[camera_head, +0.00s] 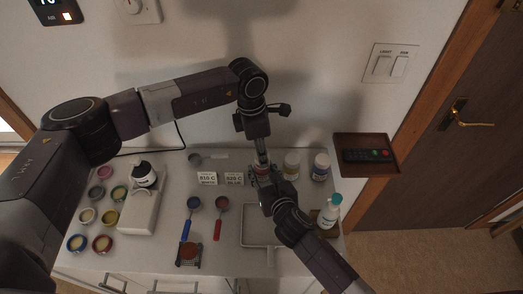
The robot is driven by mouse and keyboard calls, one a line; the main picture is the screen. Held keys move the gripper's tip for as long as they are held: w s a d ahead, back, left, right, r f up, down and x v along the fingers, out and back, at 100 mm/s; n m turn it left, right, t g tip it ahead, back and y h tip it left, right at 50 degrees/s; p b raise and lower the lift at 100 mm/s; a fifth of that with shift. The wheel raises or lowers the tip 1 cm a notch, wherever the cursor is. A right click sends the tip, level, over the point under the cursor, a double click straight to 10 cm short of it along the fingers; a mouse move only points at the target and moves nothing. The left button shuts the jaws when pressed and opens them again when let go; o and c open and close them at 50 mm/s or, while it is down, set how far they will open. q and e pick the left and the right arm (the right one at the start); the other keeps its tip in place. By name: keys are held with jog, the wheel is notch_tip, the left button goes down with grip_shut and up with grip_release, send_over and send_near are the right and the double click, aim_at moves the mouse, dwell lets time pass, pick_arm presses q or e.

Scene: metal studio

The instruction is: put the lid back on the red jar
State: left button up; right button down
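My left gripper (262,156) points down above the worktop, just left of the two lidded jars. My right gripper (261,174) reaches in from the lower right, and its tips are close below the left one. A small reddish part of what is likely the red jar (261,168) shows between the two grippers. The grippers hide most of it. I cannot make out the lid, nor whether either gripper is shut on something.
A yellow-labelled jar (291,166) and a blue-labelled jar (321,168) stand close on the right. A spray bottle (330,212), an empty tray (245,237), two scoops, label cards, a scale (138,215) and several small pots share the white worktop (160,262).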

pick_arm(q)
jog(key=shift+f, duration=0.55)
dwell(0.4)
jog(key=m, duration=0.6)
jog(key=shift+w+m+g, duration=0.1)
jog(key=shift+m+g, duration=0.3)
jog(key=m, duration=0.7)
jog(key=shift+g+y, duration=0.3)
jog(key=shift+y, duration=0.1)
jog(key=m, duration=0.6)
jog(key=shift+d+m+y, duration=0.15)
jog(key=shift+m+y, duration=0.15)
jog(key=m, duration=0.7)
jog(key=shift+y, duration=0.4)
jog(key=o, duration=0.7)
jog(key=shift+f, duration=0.1)
